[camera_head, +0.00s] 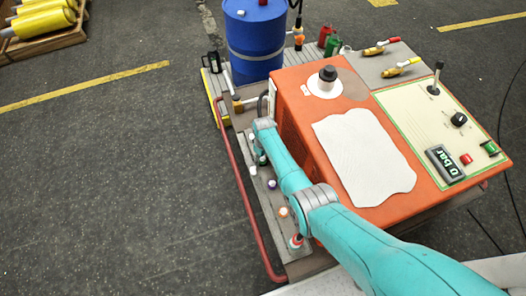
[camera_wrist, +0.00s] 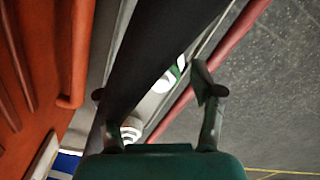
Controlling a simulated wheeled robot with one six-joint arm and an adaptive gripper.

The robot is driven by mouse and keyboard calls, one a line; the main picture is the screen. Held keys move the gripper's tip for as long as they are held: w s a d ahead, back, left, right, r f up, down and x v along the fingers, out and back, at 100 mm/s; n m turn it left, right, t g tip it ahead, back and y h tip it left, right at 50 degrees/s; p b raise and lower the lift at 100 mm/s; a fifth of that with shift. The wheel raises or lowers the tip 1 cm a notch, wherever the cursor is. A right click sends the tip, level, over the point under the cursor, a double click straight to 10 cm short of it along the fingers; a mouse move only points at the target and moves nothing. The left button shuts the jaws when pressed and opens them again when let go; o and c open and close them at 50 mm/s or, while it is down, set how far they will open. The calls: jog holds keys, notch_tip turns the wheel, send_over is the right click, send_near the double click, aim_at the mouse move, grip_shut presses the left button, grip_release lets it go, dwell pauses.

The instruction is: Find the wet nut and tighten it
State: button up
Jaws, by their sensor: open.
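In the wrist view, my gripper (camera_wrist: 157,92) is open, with its two dark fingers spread. A broad dark bar or hose runs lengthwise between the fingers; I cannot tell whether they touch it. Behind it show a white fitting with a green band (camera_wrist: 172,76) and another pale round fitting (camera_wrist: 131,130), both partly hidden. In the head view, my arm covers my gripper. Small fittings line the machine's left ledge: white (camera_head: 252,170), purple-banded (camera_head: 271,184), orange-banded (camera_head: 283,212) and red (camera_head: 296,241). No wetness can be made out on any nut.
An orange machine (camera_head: 290,95) carries a control panel (camera_head: 440,125) with a gauge reading 0 bar (camera_head: 445,161). A blue barrel (camera_head: 254,40) stands behind it. A red rail (camera_head: 240,180) runs along the left edge. The floor (camera_head: 110,180) to the left is clear.

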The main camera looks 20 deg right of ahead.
aim_at(263, 158)
notch_tip(263, 158, up, 12)
jog(key=shift+f, duration=0.2)
dwell(0.4)
jog(key=shift+d, duration=0.1)
